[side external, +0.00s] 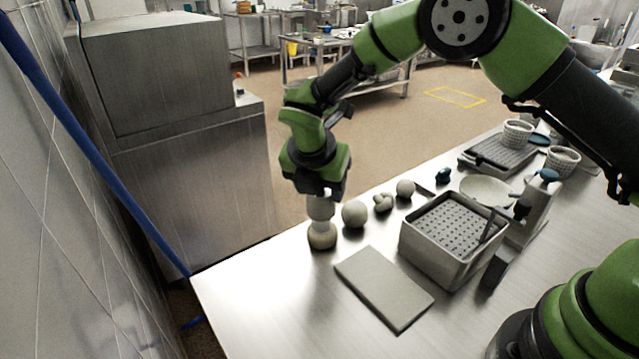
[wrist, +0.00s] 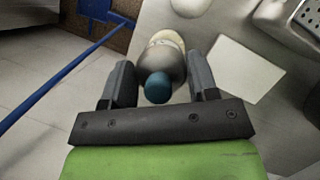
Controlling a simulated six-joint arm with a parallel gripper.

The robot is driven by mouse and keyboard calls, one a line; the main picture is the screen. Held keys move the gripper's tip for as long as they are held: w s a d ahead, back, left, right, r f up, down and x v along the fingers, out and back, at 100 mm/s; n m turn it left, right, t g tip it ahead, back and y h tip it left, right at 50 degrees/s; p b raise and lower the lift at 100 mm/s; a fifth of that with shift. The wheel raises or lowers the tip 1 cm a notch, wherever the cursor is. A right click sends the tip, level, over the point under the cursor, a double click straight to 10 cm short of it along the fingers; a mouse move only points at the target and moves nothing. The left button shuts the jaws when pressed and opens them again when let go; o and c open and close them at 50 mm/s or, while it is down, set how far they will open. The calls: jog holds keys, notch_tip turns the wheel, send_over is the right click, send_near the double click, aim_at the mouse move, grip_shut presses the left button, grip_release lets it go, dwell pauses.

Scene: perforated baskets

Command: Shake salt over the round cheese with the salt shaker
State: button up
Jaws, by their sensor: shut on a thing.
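My gripper (side external: 320,190) points down near the table's far left corner. It is shut on the salt shaker (side external: 320,209), a pale grey body held between the fingers. In the wrist view the shaker (wrist: 166,64) shows between the fingers, with a round blue end (wrist: 158,86) towards the camera. The round cheese (side external: 322,238), a low pale rounded piece, stands on the table directly under the shaker. In the wrist view only a pale rim of the cheese (wrist: 167,36) shows past the shaker. I cannot tell whether shaker and cheese touch. No salt grains are visible.
Right of the cheese are a pale ball (side external: 354,214), a mushroom-like piece (side external: 383,203) and a smaller ball (side external: 405,188). A flat grey board (side external: 383,287) lies in front. A perforated basket (side external: 440,262) stands further right. The table's left front area is clear.

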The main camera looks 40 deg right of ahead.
jog(key=shift+s+d, duration=0.55)
jog(key=shift+s, duration=0.3)
jog(key=shift+r, duration=0.1)
jog(key=shift+r, duration=2.45)
